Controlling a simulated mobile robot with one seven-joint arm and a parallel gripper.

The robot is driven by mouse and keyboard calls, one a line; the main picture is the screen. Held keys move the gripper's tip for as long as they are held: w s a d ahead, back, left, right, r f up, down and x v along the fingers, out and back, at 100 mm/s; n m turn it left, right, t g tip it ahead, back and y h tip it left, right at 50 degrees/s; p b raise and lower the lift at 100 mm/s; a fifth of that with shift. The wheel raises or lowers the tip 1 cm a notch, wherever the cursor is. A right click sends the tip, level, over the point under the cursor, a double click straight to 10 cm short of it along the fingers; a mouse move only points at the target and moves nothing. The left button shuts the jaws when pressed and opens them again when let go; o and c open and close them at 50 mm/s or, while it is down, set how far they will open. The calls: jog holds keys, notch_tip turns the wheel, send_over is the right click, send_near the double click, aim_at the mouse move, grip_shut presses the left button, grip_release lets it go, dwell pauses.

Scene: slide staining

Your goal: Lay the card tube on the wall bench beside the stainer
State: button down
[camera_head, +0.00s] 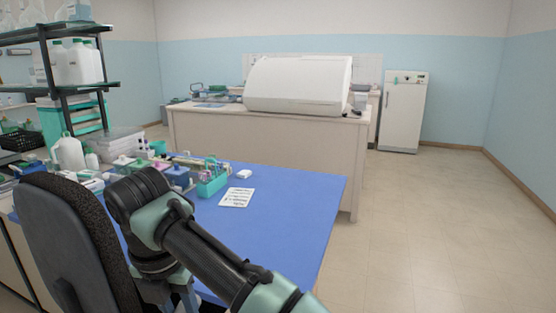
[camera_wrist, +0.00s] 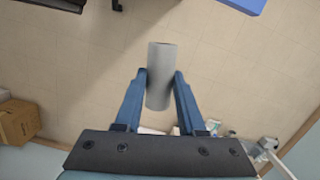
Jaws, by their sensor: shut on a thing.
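The card tube (camera_wrist: 162,62) is a plain grey cylinder in the wrist view. My gripper (camera_wrist: 161,80) is shut on it, with one blue finger on each side and the tube's far end sticking out past the fingertips. Tiled floor shows beneath it.
A blue-topped table (camera_head: 285,200) with a teal rack (camera_head: 212,182) and a paper card (camera_head: 237,197) is close by. A dark chair (camera_head: 72,245) stands at the front left. A white cabinet (camera_head: 403,110) is at the back wall. Floor at right is clear.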

jog(key=m, duration=0.1)
jog(key=w+d+f+m, duration=0.1)
jog(key=shift+d+f+m, duration=0.1)
jog(key=shift+f+m, duration=0.15)
jog(key=shift+m, duration=0.15)
jog(key=s+d+f+m+g, duration=0.15)
jog(key=d+f+m, duration=0.45)
jog(key=m, duration=1)
jog(key=s+d+f+m+g, duration=0.15)
jog(key=d+f+m, duration=0.45)
jog(key=m, duration=1)
jog(key=s+d+r+p, duration=0.2)
jog(key=s+r+p, duration=0.3)
jog(key=s+p, duration=0.55)
jog(key=f, duration=0.1)
jog(key=s+f+p, duration=0.1)
jog(key=f, duration=0.2)
jog(key=shift+s+d+f+p, duration=0.15)
jog(key=shift+s+f+p, duration=0.2)
jog(key=shift+s, duration=0.05)
jog(key=shift+g, duration=0.3)
